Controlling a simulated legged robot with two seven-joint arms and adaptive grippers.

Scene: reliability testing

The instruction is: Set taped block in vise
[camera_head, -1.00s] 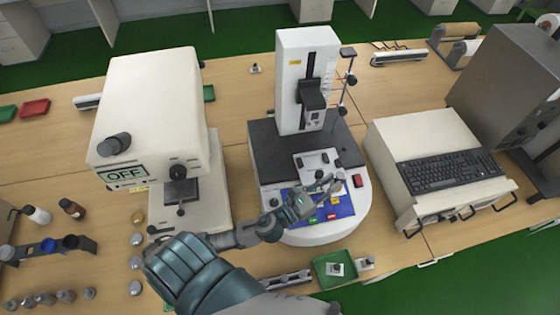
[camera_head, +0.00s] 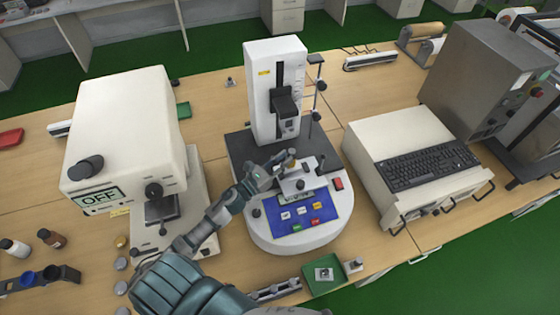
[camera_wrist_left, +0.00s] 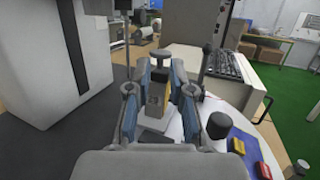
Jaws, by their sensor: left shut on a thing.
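My left gripper (camera_head: 285,163) comes in from the left over the platform of the white test machine (camera_head: 275,90). It is shut on the small taped block, which has a dark face and a yellow side; the block (camera_wrist_left: 158,96) shows between the fingers in the left wrist view. In the head view the fingers mostly hide it. A pale metal fixture with dark knobs, apparently the vise (camera_head: 298,182), sits on the platform just below and right of the gripper. I cannot tell whether the block touches it. My right gripper is not in view.
The blue button panel (camera_head: 298,215) lies in front of the fixture. A green tray (camera_head: 312,291) with a small part stands at the front edge. A white OFF-display machine (camera_head: 120,130) stands left; a keyboard unit (camera_head: 372,170) stands right. Bare table lies between the machines.

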